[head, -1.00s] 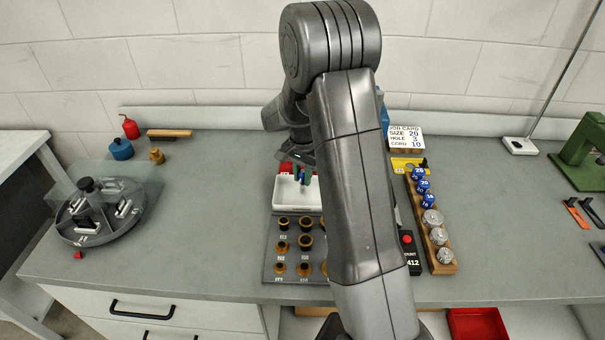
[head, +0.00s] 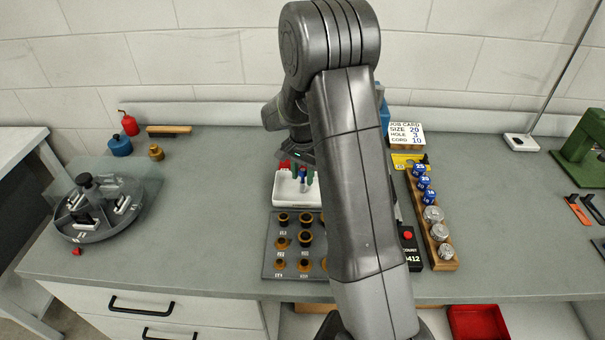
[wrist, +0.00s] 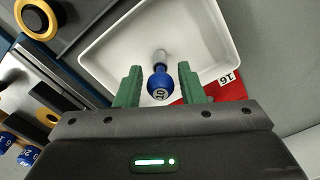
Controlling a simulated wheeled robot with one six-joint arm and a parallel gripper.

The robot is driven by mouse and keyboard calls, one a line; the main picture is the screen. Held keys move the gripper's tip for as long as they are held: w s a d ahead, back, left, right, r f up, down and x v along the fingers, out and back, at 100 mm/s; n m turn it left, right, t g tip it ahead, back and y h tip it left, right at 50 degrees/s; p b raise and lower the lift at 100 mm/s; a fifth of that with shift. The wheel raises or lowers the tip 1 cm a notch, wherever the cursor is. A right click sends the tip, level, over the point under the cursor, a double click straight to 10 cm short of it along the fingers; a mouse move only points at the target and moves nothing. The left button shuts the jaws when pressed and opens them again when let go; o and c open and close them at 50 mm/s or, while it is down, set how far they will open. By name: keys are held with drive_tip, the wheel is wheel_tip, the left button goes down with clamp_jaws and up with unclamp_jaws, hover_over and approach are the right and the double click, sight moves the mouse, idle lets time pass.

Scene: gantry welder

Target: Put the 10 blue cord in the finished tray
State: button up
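A blue ball-topped piece with a silver shank (wrist: 159,82), its number not clearly readable, is at the white tray (wrist: 100,60) in the wrist view. Its blue end faces the camera. My gripper (wrist: 160,86) has green fingers on either side of it, with a visible gap on both sides, so it is open. In the head view the piece (head: 303,174) appears over the white tray (head: 285,201), silver part downward, between the green fingers (head: 302,175). I cannot tell whether it rests on the tray floor. My arm hides the tray's right side.
A grey board with several brass-coloured rings (head: 268,250) lies in front of the tray. A wooden rack (head: 443,265) with blue-topped and silver pieces stands right. The job card (head: 406,135) is behind it. A round carousel (head: 75,232) is far left; bench between is clear.

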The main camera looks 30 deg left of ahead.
drive_tip(key=shift+o, duration=0.9)
wheel_tip(320, 180, up, 14)
drive_tip(key=b, duration=0.1)
drive_tip(key=shift+f, duration=0.1)
wheel_tip(320, 180, down, 14)
drive_tip(key=shift+r+p, duration=0.15)
drive_tip(key=shift+p, duration=0.4)
drive_tip(key=shift+r, duration=0.2)
drive_tip(key=shift+f, duration=0.15)
